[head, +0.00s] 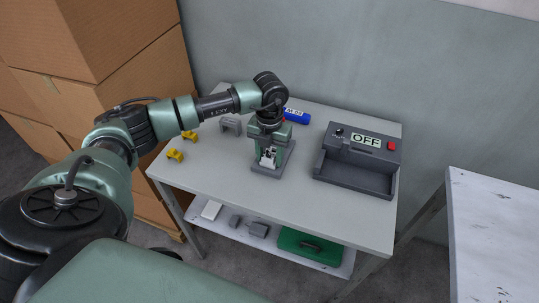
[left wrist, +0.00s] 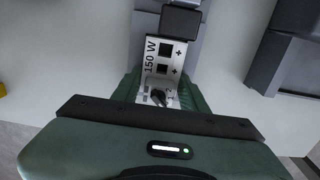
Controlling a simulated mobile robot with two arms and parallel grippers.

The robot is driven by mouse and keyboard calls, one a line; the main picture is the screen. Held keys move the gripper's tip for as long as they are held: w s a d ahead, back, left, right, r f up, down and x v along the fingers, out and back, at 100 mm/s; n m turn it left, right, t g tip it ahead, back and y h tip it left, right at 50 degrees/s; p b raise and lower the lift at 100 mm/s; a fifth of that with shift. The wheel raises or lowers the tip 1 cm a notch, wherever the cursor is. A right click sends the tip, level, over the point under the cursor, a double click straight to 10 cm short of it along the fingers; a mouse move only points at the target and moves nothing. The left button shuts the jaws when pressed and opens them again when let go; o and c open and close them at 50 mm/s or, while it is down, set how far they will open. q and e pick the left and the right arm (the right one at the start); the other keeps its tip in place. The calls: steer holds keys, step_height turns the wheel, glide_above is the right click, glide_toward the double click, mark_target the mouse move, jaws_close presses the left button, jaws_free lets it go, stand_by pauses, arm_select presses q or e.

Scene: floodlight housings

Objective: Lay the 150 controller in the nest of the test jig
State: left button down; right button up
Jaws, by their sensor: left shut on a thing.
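My left gripper (head: 266,146) points down over the middle of the table and is shut on the 150 controller (head: 268,158). The controller also shows in the left wrist view (left wrist: 160,68), a pale plate marked "150 W" with dark square openings and a dark knob. A grey stand (head: 273,170) is right beneath it; I cannot tell whether they touch. The test jig (head: 343,181), a dark grey box with an "OFF" display and a red button, stands to the right. Its open recess looks empty. My right gripper is not in view.
A blue labelled piece (head: 296,116) lies behind the gripper. A grey bracket (head: 231,125) and two yellow pieces (head: 175,155) are at the left. The table's front (head: 285,205) is clear. A lower shelf holds a green case (head: 309,247). Cardboard boxes (head: 95,45) stand at the left.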

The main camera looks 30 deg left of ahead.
arm_select(q)
steer(key=c, duration=0.7)
jaws_free()
